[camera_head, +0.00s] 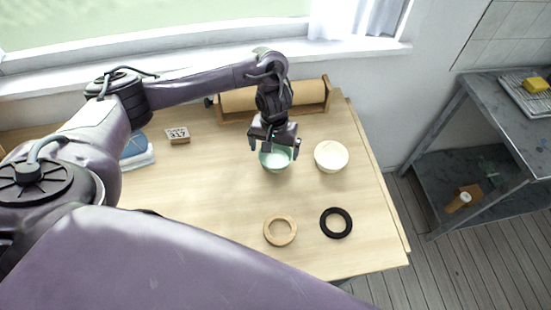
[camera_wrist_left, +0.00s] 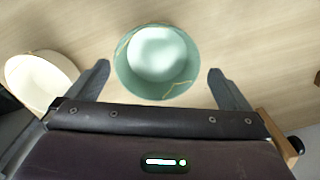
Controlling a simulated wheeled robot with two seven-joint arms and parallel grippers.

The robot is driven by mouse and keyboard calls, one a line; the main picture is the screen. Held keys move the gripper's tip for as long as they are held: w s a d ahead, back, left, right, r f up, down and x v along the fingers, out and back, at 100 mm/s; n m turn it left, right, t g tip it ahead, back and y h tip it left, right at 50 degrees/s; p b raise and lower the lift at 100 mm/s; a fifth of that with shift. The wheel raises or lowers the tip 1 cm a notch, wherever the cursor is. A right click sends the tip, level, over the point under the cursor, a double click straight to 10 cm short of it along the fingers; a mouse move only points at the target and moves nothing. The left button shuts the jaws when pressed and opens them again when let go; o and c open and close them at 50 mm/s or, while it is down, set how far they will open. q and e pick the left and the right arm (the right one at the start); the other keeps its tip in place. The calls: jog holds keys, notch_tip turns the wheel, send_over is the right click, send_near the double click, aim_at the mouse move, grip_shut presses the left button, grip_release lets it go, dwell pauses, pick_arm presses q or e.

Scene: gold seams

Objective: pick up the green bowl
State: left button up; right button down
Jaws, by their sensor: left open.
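The green bowl (camera_head: 275,162) stands upright on the wooden table, just under my left gripper (camera_head: 273,151). In the left wrist view the green bowl (camera_wrist_left: 157,62) has thin gold seams and looks empty. My left gripper (camera_wrist_left: 160,85) is open, with one finger on each side of the bowl's near part in that view. I see no clear contact between fingers and bowl. In the head view the gripper hides part of the bowl's far rim. My right gripper is in neither view.
A cream bowl (camera_head: 331,156) stands close to the right of the green bowl. A wooden ring (camera_head: 280,230) and a black ring (camera_head: 336,223) lie nearer. A wooden rack with a roll (camera_head: 237,99) is behind, and a small calendar block (camera_head: 178,135) is left. The table's front middle is clear.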

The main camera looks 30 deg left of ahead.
aim_at(276, 161)
pick_arm(q)
notch_tip(276, 161, down, 4)
jog(key=shift+w+d+f, duration=0.15)
jog(key=shift+f, duration=0.25)
jog(key=c, duration=1)
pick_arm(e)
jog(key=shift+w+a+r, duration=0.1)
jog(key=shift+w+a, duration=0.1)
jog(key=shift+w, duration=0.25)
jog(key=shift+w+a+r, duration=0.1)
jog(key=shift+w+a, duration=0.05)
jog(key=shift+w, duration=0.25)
